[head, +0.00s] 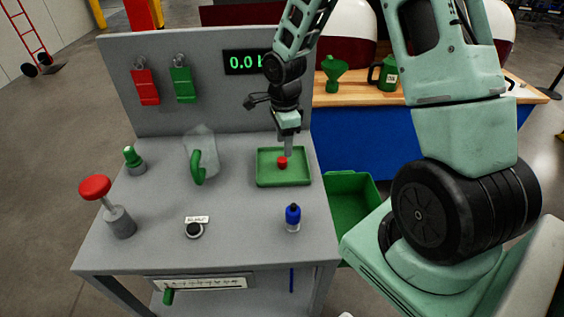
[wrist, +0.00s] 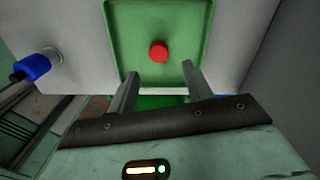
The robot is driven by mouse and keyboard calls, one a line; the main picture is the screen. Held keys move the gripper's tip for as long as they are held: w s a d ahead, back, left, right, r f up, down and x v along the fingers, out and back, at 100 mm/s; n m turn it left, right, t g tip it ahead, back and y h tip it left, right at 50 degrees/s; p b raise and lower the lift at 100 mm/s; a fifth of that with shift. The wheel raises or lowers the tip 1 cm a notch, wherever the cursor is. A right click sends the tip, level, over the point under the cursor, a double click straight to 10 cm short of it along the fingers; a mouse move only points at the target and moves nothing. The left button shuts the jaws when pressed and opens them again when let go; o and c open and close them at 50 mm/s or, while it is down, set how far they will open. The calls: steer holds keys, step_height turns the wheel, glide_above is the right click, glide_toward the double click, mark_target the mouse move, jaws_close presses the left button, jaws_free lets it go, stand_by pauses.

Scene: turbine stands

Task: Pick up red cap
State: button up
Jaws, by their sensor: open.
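The red cap (head: 282,162) is a small round piece lying in the green tray (head: 262,181) on the grey workbench. In the wrist view the red cap (wrist: 158,51) sits near the middle of the green tray (wrist: 125,35). My gripper (head: 287,150) is above the tray with its fingers pointing down close to the cap. In the wrist view my gripper (wrist: 162,78) is open, its two fingers apart, with the cap beyond the gap between the fingertips. Nothing is held. Whether a finger touches the cap cannot be told.
The bench's back panel (head: 215,115) rises behind the tray. A green bin (head: 350,200) sits right of the bench.

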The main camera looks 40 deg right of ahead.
mark_target(282, 159)
steer(key=shift+w+a+f+p, duration=0.1)
steer(key=shift+f+p, duration=0.1)
steer(key=shift+f, duration=0.75)
steer(key=shift+s+a+f+p, duration=0.1)
steer(key=shift+f+p, duration=0.05)
steer(key=shift+f, duration=0.85)
steer(key=shift+w+a+f+p, duration=0.1)
steer(key=shift+f+p, duration=0.1)
steer(key=shift+f, duration=0.75)
steer(key=shift+c, duration=0.3)
jaws_close()
